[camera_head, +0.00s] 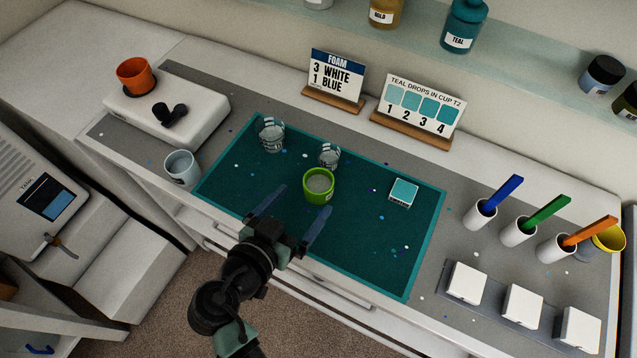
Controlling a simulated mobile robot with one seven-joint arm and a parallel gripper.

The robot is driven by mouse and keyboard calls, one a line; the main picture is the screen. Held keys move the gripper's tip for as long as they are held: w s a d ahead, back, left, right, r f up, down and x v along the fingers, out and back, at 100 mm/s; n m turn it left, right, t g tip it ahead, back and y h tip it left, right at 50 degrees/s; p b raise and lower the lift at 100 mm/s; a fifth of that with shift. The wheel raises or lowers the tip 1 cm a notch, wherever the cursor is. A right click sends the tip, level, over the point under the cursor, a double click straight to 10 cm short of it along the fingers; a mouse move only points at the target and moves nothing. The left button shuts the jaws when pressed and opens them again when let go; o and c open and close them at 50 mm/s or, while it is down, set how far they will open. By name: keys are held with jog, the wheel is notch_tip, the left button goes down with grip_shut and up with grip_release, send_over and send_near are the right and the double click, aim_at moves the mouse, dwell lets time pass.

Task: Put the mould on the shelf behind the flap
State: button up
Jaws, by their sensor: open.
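A lime-green round cup (318,192) with a grey fill stands upright on the teal mat (375,265); it may be the mould, but I cannot tell for sure. My gripper (305,199) is open and empty. A small pale-teal square (403,192) lies on the mat's right part. No flap or shelf behind one can be made out clearly.
Two clear cups (272,136) (329,156) stand behind the green cup. A grey-white mug (182,170) stands left of the mat. A white box (178,113) and orange pot (135,76) are at left. Signs (417,112) stand behind. Holders with coloured sticks (546,220) stand right. The mat's right part is mostly clear.

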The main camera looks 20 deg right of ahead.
aim_at(311, 194)
jog(key=shift+p+x, duration=0.75)
jog(key=shift+x, duration=2.6)
jog(key=shift+s+r, duration=0.1)
jog(key=shift+s, duration=0.05)
jog(key=c, duration=1.6)
